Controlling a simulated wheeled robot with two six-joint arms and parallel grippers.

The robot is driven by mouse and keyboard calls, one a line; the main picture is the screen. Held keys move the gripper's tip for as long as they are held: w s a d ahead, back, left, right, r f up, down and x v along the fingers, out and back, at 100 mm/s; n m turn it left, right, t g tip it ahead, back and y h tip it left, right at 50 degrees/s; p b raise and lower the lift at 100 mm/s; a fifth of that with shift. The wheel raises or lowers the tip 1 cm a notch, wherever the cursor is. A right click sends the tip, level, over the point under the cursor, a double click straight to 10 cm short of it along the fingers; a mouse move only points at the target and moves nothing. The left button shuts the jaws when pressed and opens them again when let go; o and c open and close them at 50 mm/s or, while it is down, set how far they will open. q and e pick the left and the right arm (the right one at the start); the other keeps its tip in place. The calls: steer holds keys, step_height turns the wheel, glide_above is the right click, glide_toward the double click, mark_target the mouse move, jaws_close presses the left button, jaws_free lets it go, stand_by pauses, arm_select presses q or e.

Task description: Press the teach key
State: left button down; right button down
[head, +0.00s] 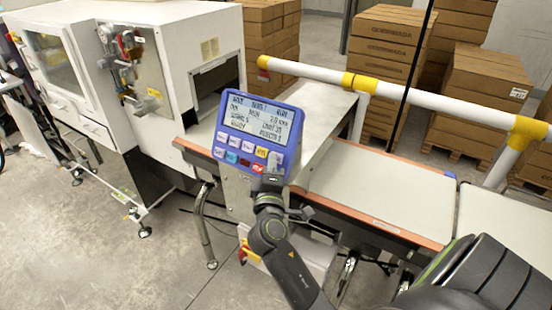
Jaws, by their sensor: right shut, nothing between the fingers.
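The blue operator panel (285,102) stands tilted in front of the conveyor, with a lit text screen (262,118) in its upper part. The key labels are too small to tell which one is the teach key. My right gripper (271,176) is shut and empty at the panel's lower right corner, close to the keys. It partly covers that corner; I cannot tell whether it touches. My left gripper is not in view.
The conveyor belt (360,195) runs right of the panel, with a white and yellow guard rail (310,72) behind it. A white machine cabinet (90,60) stands at the left. Stacked cartons (385,55) fill the back. The floor at lower left is clear.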

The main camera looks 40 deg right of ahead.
steer(key=shift+w+d+f, duration=0.15)
steer(key=shift+d+f, duration=0.05)
steer(key=shift+d, duration=0.1)
stand_by(0.7)
steer(key=shift+a+r, duration=0.1)
steer(key=shift+a, duration=0.1)
steer(key=shift+s+a+r, duration=0.3)
steer(key=shift+a, duration=0.2)
steer(key=a, duration=0.1)
steer(key=s+a+r, duration=0.1)
steer(key=a+r, duration=0.1)
steer(key=a, duration=0.1)
steer(key=shift+s+r+p, duration=0.1)
steer(key=shift+s+p, duration=0.2)
steer(key=shift+s, duration=0.1)
stand_by(0.5)
